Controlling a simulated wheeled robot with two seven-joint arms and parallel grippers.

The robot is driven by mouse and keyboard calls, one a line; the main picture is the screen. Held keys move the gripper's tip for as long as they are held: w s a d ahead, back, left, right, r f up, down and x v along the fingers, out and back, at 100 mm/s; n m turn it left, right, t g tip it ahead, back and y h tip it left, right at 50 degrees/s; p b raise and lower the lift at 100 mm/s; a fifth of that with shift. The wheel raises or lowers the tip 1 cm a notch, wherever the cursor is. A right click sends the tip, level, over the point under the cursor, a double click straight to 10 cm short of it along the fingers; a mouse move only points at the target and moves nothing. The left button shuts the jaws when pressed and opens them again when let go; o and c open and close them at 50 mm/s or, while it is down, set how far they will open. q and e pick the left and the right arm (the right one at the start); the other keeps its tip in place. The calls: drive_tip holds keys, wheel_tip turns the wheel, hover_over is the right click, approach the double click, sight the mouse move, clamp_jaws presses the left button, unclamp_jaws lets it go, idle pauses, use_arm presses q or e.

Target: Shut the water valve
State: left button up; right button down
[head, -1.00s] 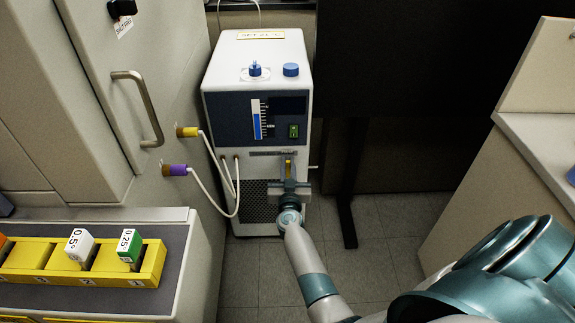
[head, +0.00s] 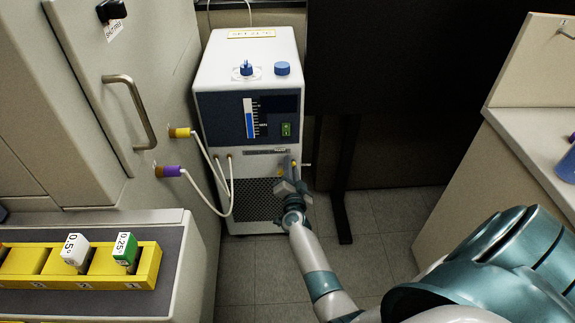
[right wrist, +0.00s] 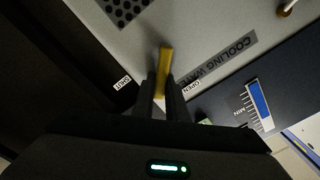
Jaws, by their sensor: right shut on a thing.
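The water valve's yellow lever (right wrist: 165,68) is on the front of the white cooling unit (head: 240,72), beside the "COOLING WATER" label (right wrist: 225,62). My right gripper (right wrist: 163,90) is shut on the lever, with one finger on each side and the lever's end showing beyond them. In the right wrist view a "SHUT" label (right wrist: 122,82) lies left of the lever and an "OPEN" label (right wrist: 190,88) right of it. In the head view my right gripper (head: 291,178) is tilted at the unit's lower right front and mostly hides the valve. My left gripper is out of view.
White hoses (head: 215,185) run from the unit to yellow and purple fittings on the cabinet at left. A yellow rack (head: 85,265) with tagged blocks stands at lower left. A bench (head: 500,150) is at right. Open floor lies between.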

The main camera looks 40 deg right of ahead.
drive_tip(key=m, duration=0.1)
drive_tip(key=f+m, duration=0.1)
drive_tip(key=b, duration=0.1)
drive_tip(key=shift+s+d+f+m, duration=0.15)
drive_tip(key=shift+s+d+m, duration=0.1)
drive_tip(key=shift+m, duration=0.15)
use_arm(q)
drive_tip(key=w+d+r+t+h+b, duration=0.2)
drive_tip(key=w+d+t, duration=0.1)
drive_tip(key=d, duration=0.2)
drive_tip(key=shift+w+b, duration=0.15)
drive_tip(key=shift+b, duration=0.2)
use_arm(e)
drive_tip(key=shift+s+d+f+m, duration=0.1)
drive_tip(key=shift+f+m, duration=0.25)
drive_tip(key=shift+m, duration=0.7)
drive_tip(key=shift+d+f+m, duration=0.1)
drive_tip(key=shift+f+m, duration=0.3)
drive_tip(key=shift+m, duration=0.7)
drive_tip(key=shift+s+d+f+m, duration=0.1)
drive_tip(key=shift+f+m, duration=0.25)
drive_tip(key=shift+m, duration=0.7)
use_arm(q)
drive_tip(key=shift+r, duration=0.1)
use_arm(e)
drive_tip(key=c, duration=1.8)
unclamp_jaws()
drive_tip(key=shift+o, duration=0.2)
drive_tip(key=shift+a+r, duration=0.1)
